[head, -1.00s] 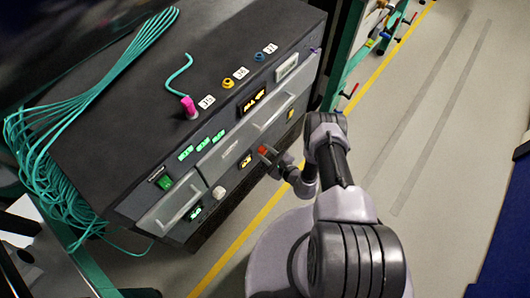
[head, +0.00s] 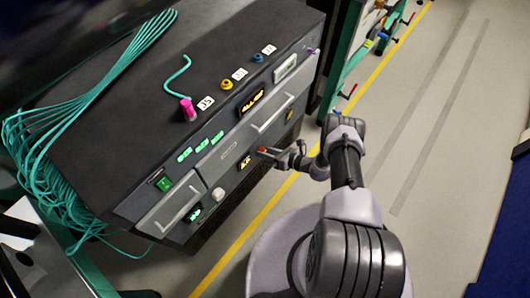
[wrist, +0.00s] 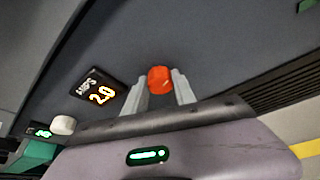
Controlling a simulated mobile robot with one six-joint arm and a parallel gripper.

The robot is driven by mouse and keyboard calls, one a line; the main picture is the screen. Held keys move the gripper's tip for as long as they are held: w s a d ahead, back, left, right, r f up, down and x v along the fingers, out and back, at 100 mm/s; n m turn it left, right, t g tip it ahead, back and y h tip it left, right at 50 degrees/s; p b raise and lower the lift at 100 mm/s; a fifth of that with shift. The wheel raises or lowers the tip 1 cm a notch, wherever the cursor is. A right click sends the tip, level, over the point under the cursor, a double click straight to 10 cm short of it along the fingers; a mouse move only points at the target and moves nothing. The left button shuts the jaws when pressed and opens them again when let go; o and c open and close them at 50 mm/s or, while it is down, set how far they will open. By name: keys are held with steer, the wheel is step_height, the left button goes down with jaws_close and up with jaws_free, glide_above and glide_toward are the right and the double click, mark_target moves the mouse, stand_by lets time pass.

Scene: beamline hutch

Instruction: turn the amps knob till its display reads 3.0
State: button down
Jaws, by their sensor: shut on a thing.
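The amps knob is a red-orange knob (wrist: 159,80) on the dark front panel, and it also shows small in the head view (head: 262,150). My gripper (wrist: 160,84) is shut on it, with one pale finger on each side. The AMPS display (wrist: 97,91) lies just left of the knob in the wrist view and reads 2.0. It also shows in the head view (head: 246,162), too small to read surely. The knob's base is partly hidden by my fingers.
A white knob (wrist: 62,125) and a green-lit display (wrist: 40,131) are further left on the panel. Drawer handles (head: 272,115) stick out above. Teal cables (head: 50,160) hang at the cabinet's left. The floor (head: 440,130) at right is clear.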

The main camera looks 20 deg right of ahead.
steer(key=m+y, duration=0.2)
steer(key=m, duration=0.1)
steer(key=shift+w+d+f+g, duration=0.1)
steer(key=shift+g, duration=0.3)
steer(key=shift+m, duration=0.3)
steer(key=c, duration=1)
jaws_free()
steer(key=shift+c, duration=0.2)
steer(key=p+v, duration=0.2)
steer(key=v, duration=1.5)
steer(key=shift+d, duration=0.3)
steer(key=shift+f, duration=0.1)
